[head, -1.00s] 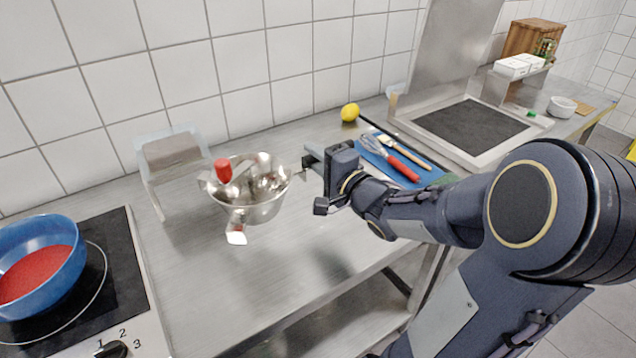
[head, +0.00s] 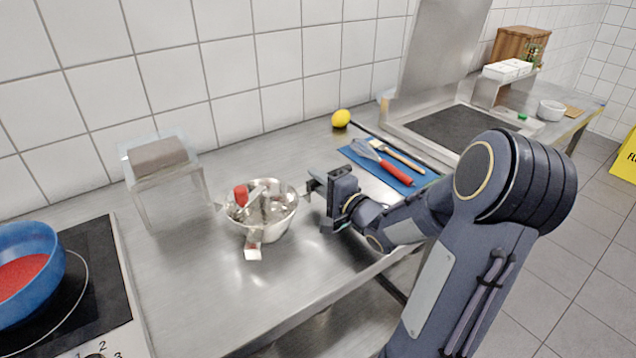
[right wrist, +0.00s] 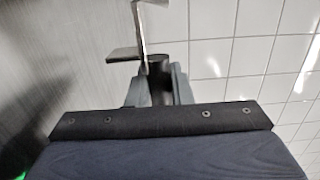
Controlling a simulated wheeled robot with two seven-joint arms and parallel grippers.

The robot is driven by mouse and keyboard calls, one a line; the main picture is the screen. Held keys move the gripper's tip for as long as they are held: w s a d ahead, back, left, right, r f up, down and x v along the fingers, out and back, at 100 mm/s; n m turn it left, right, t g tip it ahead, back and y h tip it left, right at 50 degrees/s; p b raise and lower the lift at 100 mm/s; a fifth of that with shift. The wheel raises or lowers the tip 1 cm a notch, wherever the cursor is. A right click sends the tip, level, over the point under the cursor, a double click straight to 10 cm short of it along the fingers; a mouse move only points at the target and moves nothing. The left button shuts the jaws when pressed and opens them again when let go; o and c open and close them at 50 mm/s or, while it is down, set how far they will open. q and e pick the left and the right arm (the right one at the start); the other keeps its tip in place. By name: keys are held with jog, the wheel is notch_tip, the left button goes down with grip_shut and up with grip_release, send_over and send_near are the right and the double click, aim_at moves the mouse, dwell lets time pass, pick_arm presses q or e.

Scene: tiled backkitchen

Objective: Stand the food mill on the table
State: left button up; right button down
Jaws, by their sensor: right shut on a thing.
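The food mill (head: 283,222) is a shiny metal bowl with a red crank knob and bracket-like legs. It is upright over the steel table (head: 190,290), low to its surface; I cannot tell whether its feet touch. My right gripper (head: 312,187) is at the mill's right side, shut on its handle, which is mostly hidden by the fingers. In the right wrist view, the gripper (right wrist: 155,66) shows with a thin metal strip beyond its fingers; the bowl is out of that view. My left gripper is not in view.
A clear stand with a grey top (head: 160,155) is left of the mill. A blue bowl of red food (head: 40,245) is on the hob (head: 90,275). The table front is clear.

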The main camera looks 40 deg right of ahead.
jog(key=c, duration=1.3)
grip_release()
jog(key=shift+s, duration=0.35)
jog(key=s+p, duration=0.1)
jog(key=s, duration=1)
jog(key=shift+s+a+p, duration=0.15)
jog(key=shift+a+p, duration=0.05)
jog(key=shift+p, duration=0.2)
